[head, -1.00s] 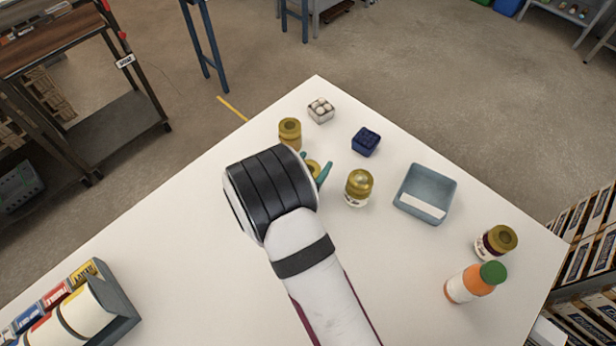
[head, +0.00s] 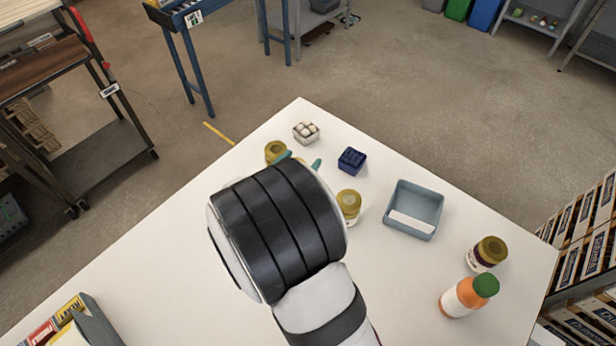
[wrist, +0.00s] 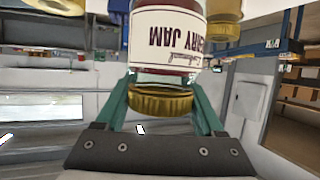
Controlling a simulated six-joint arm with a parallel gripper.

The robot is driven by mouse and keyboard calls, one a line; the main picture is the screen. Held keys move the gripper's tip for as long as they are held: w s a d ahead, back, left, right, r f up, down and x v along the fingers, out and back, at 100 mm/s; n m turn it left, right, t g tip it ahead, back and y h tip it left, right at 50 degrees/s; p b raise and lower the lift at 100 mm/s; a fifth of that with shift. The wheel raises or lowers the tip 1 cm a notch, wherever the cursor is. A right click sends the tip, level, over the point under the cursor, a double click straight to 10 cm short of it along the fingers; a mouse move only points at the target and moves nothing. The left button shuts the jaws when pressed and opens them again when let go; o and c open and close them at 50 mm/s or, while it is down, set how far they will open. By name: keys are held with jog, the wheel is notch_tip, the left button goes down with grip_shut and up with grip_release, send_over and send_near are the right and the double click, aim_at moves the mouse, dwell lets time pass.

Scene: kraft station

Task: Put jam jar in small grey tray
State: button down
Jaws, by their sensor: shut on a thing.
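The jam jar (wrist: 168,45) has a gold lid, dark red contents and a white label with upside-down lettering ending in "RY JAM". My gripper (wrist: 163,100) is shut on it near the lid, between green fingers. In the head view only the tips of my gripper (head: 302,161) show past the thick black and white wrist, which hides most of the held jar. The small grey tray (head: 417,200) is on the white table, right of my gripper. It looks empty, with a white label on its near side.
Other gold-lidded jars stand left of my fingers (head: 275,152), between my wrist and the tray (head: 348,205), and at the right (head: 490,252). A green-capped orange bottle (head: 466,296), a blue box (head: 351,160) and a white carton (head: 305,132) stand apart. A grey rack (head: 95,320) is lower left.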

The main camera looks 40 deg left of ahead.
jog(key=shift+r, duration=0.45)
jog(key=shift+w+r, duration=0.1)
jog(key=shift+w, duration=0.05)
jog(key=w+d+r, duration=0.2)
jog(key=w+d, duration=0.5)
jog(key=w, duration=0.4)
jog(key=n+y, duration=0.2)
send_over(412, 204)
notch_tip(412, 204, down, 4)
jog(key=shift+g, duration=0.3)
notch_tip(412, 204, down, 8)
jog(key=shift+r, duration=0.25)
jog(key=shift+f, duration=0.1)
